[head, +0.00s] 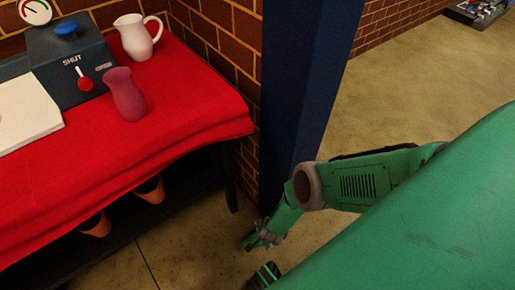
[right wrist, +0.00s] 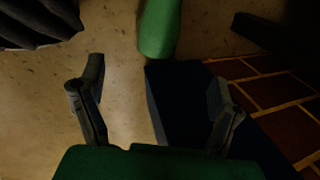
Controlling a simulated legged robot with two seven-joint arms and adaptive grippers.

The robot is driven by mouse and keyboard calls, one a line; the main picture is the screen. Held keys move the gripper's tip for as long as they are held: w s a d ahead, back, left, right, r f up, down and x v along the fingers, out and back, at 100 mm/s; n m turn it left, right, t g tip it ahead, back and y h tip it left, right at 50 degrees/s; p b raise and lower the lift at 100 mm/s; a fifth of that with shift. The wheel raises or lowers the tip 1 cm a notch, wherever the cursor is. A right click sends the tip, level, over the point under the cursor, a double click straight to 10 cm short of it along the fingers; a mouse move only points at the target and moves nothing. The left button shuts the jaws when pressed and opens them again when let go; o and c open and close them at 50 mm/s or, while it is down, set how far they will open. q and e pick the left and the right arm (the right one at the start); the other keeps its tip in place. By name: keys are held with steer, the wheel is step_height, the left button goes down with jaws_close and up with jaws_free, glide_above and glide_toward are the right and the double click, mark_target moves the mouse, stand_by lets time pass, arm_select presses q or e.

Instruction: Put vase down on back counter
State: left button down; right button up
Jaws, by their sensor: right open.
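The vase (head: 125,95), a plain mauve-pink vessel with a narrowed neck, stands upright on a counter (head: 175,125) covered in red cloth. Nothing is touching it except the cloth beneath. My right gripper (head: 259,238) is low, beyond the right end of the counter and well apart from the vase. In the right wrist view, my right gripper (right wrist: 157,80) has its two fingers spread, with nothing between them. The vase is not visible in that view. My left gripper is not in view.
A white pitcher (head: 138,38) stands behind the vase. Left of it is a dark box (head: 70,68) with a red lever and the word "SHUT". A blue post (head: 303,90) rises beside the counter. Terracotta pots (head: 97,226) sit below. Cloth in front of the vase is clear.

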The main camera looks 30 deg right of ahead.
mark_target(254, 240)
steer(key=b+x, duration=0.4)
steer(key=x, duration=0.1)
steer(key=b+x, duration=0.2)
steer(key=x, duration=0.1)
steer(key=shift+s+d+b, duration=0.2)
steer(key=shift+d+b, duration=0.1)
steer(key=shift+d, duration=0.1)
steer(key=shift+w+a+f+b, duration=0.15)
steer(key=shift+a+b, duration=0.1)
steer(key=shift+b, duration=0.15)
steer(key=b+x, duration=0.4)
steer(key=shift+s+d+f, duration=0.15)
steer(key=shift+s+d, duration=0.05)
steer(key=shift+d, duration=0.15)
steer(key=shift+w+f+b, duration=0.1)
steer(key=shift+f+b, duration=0.2)
steer(key=shift+b, duration=0.05)
steer(key=shift+w+a+f, duration=0.1)
steer(key=shift+f, duration=0.1)
steer(key=shift+r, duration=0.15)
steer(key=shift+c, duration=0.3)
steer(key=c, duration=1.7)
